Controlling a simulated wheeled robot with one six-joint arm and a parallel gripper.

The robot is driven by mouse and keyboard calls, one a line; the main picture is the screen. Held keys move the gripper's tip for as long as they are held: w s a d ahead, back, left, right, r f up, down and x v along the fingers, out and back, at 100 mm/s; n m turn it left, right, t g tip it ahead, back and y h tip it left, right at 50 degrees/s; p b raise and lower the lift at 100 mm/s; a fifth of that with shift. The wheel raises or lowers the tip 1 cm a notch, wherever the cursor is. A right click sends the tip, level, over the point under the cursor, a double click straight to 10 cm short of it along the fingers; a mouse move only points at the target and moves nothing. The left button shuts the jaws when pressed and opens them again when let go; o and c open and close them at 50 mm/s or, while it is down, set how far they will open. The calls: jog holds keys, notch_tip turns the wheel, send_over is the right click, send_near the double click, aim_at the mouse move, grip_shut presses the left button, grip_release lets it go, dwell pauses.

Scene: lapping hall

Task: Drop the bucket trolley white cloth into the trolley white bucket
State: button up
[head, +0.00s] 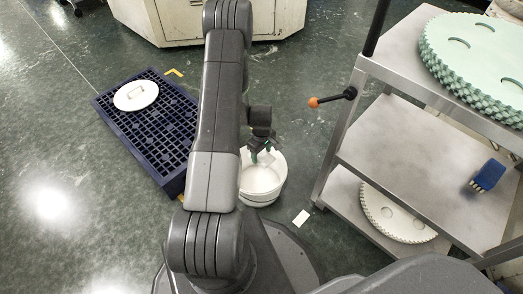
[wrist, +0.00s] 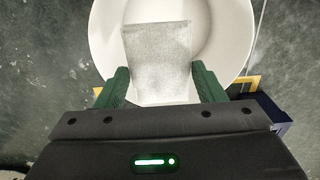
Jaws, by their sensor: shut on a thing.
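The white cloth (wrist: 160,52) hangs between the two green fingers of my gripper (wrist: 160,88) in the wrist view. My gripper (head: 264,156) is shut on it, over the white bucket (head: 262,182) on the floor in the head view. In the wrist view the bucket (wrist: 228,35) lies behind the cloth, its round rim around the cloth's far part. The bucket's left side is hidden by my arm in the head view. The cloth is too small to make out clearly there.
A dark blue grid pallet (head: 150,127) with a white disc (head: 136,95) on it lies to the left. A metal shelf trolley (head: 400,165) stands close on the right, with green gear discs (head: 475,55) and a blue brush (head: 488,174). A white card (head: 301,218) lies on the floor.

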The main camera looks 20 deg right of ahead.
aim_at(262, 155)
jog(key=shift+f, duration=0.45)
jog(key=o, duration=1.1)
notch_tip(262, 155, up, 14)
jog(key=p, duration=0.4)
jog(key=shift+f, duration=0.1)
